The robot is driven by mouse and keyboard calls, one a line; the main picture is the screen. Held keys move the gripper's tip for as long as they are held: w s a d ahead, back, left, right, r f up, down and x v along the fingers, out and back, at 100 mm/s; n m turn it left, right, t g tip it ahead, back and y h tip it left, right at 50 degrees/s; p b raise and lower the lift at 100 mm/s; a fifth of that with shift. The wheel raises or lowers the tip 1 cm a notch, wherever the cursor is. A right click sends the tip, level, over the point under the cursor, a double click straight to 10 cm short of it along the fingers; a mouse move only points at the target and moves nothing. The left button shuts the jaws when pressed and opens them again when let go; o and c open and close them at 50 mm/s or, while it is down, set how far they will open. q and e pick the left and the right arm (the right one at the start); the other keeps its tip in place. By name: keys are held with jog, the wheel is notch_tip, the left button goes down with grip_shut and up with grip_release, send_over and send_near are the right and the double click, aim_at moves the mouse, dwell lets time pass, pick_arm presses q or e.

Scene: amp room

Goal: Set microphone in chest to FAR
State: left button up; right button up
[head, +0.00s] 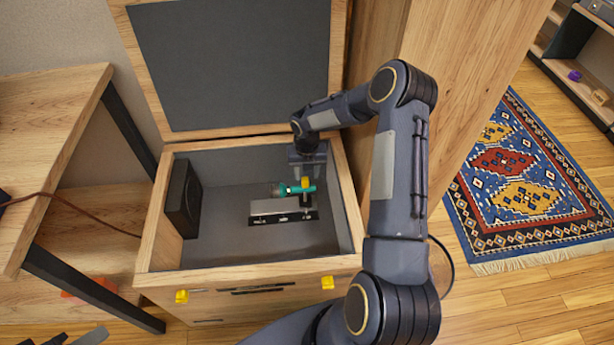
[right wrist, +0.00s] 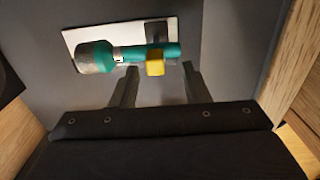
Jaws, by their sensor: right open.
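A teal microphone (head: 283,190) with a grey head lies on its side inside the open wooden chest (head: 159,222). It also shows in the right wrist view (right wrist: 132,54), its head to the left. A yellow piece (right wrist: 155,65) sits on its handle. Under it is a pale plate (head: 268,207) with a black strip (head: 285,218) whose white lettering is too small to read. My right gripper (head: 307,172) reaches down into the chest at the microphone's handle end. In the right wrist view its open fingers (right wrist: 159,78) stand either side of the yellow piece, apart from it.
A black speaker box (head: 183,200) stands at the chest's left wall. The raised lid (head: 240,65) leans behind. A wooden cabinet side (head: 470,80) rises close on the right. A desk (head: 50,120) with a cable is on the left. Dark grey shapes show at the bottom left.

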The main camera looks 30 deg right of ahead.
jog(key=shift+r+p, duration=0.35)
jog(key=shift+r, duration=1.8)
jog(key=shift+r, duration=0.2)
jog(key=s+a+r+m+t, duration=0.1)
jog(key=s+a+r+m, duration=0.1)
jog(key=s+r+m, duration=0.65)
jog(key=s+a+r+m+t, duration=0.1)
jog(key=s+a+r+m, duration=0.2)
jog(key=r+m, duration=0.55)
jog(key=s+a+r+m+t+y, duration=0.2)
jog(key=s+a+r+m, duration=0.25)
jog(key=s+m, duration=0.4)
jog(key=s+a+r+m+t+y, duration=0.25)
jog(key=s+a+m, duration=0.25)
jog(key=s+m, duration=0.3)
notch_tip(320, 180, up, 23)
jog(key=n+p, duration=0.1)
jog(key=p, duration=2.1)
jog(key=shift+s+d+f+g+h+p, duration=0.15)
jog(key=shift+s+d+g+h+p, duration=0.1)
jog(key=shift+s+g+h+p, duration=0.15)
